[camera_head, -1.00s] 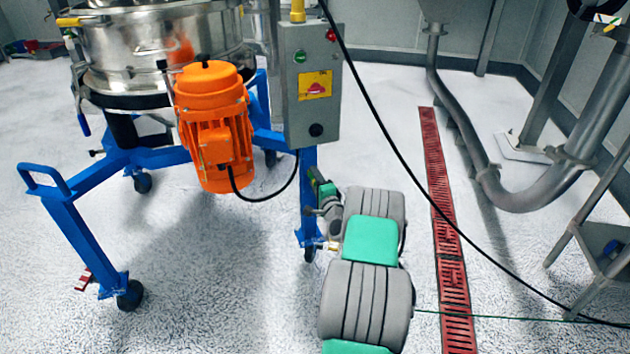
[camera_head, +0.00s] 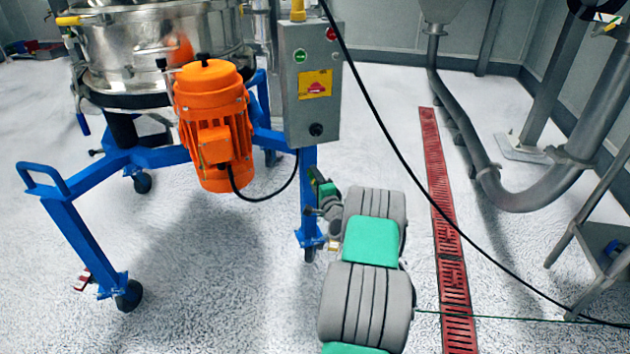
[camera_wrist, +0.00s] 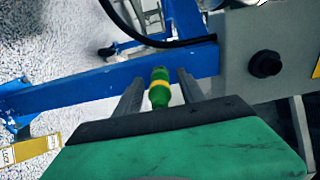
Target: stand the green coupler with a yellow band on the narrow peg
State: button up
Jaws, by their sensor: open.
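The green coupler with a yellow band (camera_wrist: 159,92) shows in the wrist view, between the two dark fingers of my gripper (camera_wrist: 158,78). The fingers are open, with a gap visible on each side of the coupler. I cannot tell what the coupler rests on; its lower end is near my gripper's dark front edge. In the head view my gripper (camera_head: 316,180) is small, beside the blue leg under the grey control box, and its fingers are hard to make out. I cannot make out the narrow peg in either view.
A blue frame beam (camera_wrist: 85,88) crosses behind the fingers. The grey control box (camera_head: 311,85) stands just above my gripper, with a black knob (camera_wrist: 265,64). An orange motor (camera_head: 213,125) is to the left. A black cable (camera_head: 385,130) hangs to the right. Open floor lies left.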

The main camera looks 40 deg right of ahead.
jog(key=shift+c, duration=0.5)
grip_shut()
dwell(0.8)
jog(key=shift+v, duration=2.4)
jog(key=shift+s+a, duration=0.25)
jog(key=shift+s, duration=0.35)
jog(key=shift+r, duration=0.1)
